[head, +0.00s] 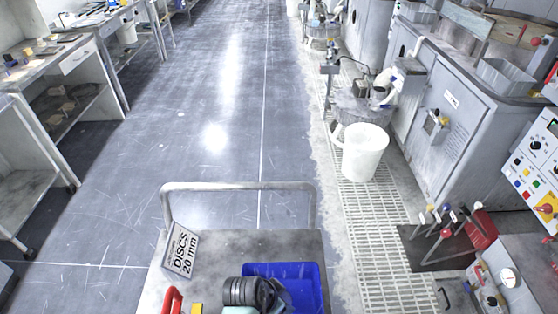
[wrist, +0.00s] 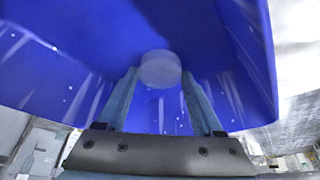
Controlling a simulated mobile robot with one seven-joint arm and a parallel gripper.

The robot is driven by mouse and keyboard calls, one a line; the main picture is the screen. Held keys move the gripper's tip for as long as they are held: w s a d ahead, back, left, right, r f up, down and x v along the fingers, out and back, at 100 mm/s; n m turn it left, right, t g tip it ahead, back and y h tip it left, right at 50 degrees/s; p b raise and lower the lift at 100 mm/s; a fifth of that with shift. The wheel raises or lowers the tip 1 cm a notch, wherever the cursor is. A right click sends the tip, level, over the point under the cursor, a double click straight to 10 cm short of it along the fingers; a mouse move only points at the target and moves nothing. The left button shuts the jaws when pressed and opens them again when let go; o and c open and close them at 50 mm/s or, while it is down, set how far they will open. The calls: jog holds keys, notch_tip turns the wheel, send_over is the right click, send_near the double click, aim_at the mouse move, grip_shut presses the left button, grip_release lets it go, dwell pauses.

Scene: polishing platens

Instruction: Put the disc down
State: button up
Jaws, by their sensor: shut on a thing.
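The disc (wrist: 160,69) is a small pale grey round piece in the wrist view. It sits between the fingertips of my gripper (wrist: 159,82), which is shut on it. Behind and around it in that view is a blue bin (wrist: 60,50) with light specks and scratches. In the head view the blue bin (head: 312,271) stands on a grey trolley (head: 215,247). My dark wrist hides part of the bin there, and the disc and fingertips do not show. I cannot tell whether the disc touches the bin.
A sign reading "DISCS 20 mm" (head: 182,250) stands at the trolley's left edge, near a red handle (head: 172,300). A metal rail (head: 240,187) crosses the trolley's far end. A white bucket (head: 365,152) and grey machines stand at right, benches at left. The floor between is clear.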

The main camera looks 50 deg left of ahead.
jog(key=shift+f, duration=0.15)
jog(key=o, duration=1.4)
jog(key=shift+o, duration=0.2)
